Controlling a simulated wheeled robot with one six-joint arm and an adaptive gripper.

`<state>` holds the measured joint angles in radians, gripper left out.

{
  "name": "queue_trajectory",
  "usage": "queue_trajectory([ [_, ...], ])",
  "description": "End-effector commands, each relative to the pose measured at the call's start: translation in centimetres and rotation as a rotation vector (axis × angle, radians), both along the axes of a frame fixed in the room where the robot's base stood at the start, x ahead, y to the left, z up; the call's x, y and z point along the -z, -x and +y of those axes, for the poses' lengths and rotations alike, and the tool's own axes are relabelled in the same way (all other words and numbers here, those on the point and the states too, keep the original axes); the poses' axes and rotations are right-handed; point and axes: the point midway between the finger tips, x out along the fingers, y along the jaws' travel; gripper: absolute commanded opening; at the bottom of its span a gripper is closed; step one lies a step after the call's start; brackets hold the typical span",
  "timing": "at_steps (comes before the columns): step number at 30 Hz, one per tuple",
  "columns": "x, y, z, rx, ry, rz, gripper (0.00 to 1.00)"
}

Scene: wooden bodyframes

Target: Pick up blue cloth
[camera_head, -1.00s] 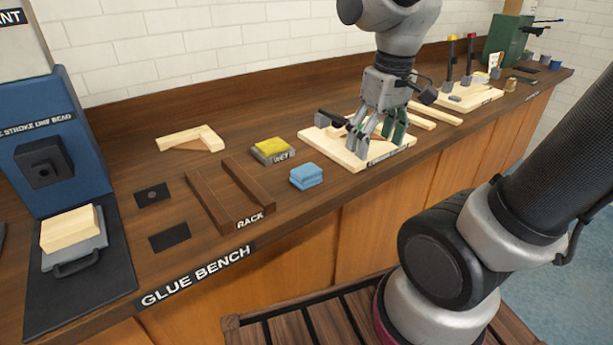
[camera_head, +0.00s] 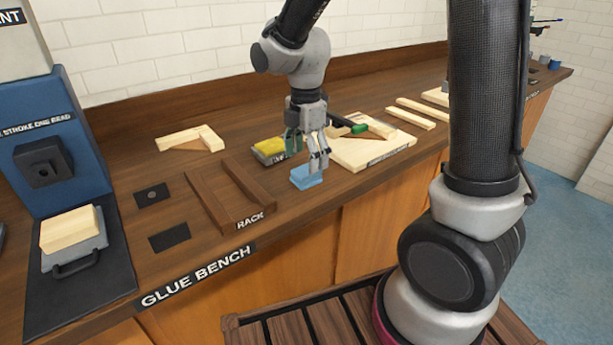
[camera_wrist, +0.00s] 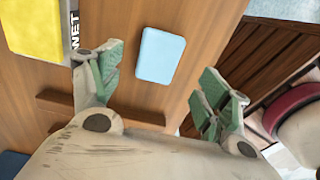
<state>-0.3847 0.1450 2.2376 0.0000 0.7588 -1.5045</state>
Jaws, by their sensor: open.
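The blue cloth (camera_head: 304,178) is a small folded stack lying on the bench, right of the rack. In the wrist view the cloth (camera_wrist: 160,55) shows as a light blue rounded rectangle, ahead of and between the spread fingers. My gripper (camera_head: 308,160) points down over the cloth, and one finger covers part of it in the head view. In the wrist view my gripper (camera_wrist: 160,88) is open with nothing between its fingers. From these views I cannot tell the exact height of the fingertips above the cloth.
A yellow sponge (camera_head: 268,145) on a base marked WET stands close behind left. The wooden rack (camera_head: 206,202) is to the left. A light wooden board (camera_head: 360,153) with a green-and-black tool (camera_head: 347,127) is close on the right. The bench front edge is near.

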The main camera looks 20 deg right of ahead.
Motion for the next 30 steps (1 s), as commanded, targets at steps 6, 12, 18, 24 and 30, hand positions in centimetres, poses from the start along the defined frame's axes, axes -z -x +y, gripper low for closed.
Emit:
queue_trajectory([
  [6, 3.5, -0.1, -0.3, 0.002, 0.001, 0.004, 0.77],
  [12, 5.0, -0.2, -0.3, 0.002, 0.000, 0.001, 0.77],
  [18, 5.0, -0.2, -0.3, 0.002, 0.000, 0.000, 0.75],
  [24, 5.0, -0.2, -0.3, 0.002, 0.000, 0.000, 0.39],
  [30, 5.0, -0.2, -0.3, 0.003, 0.000, 0.000, 0.30],
])
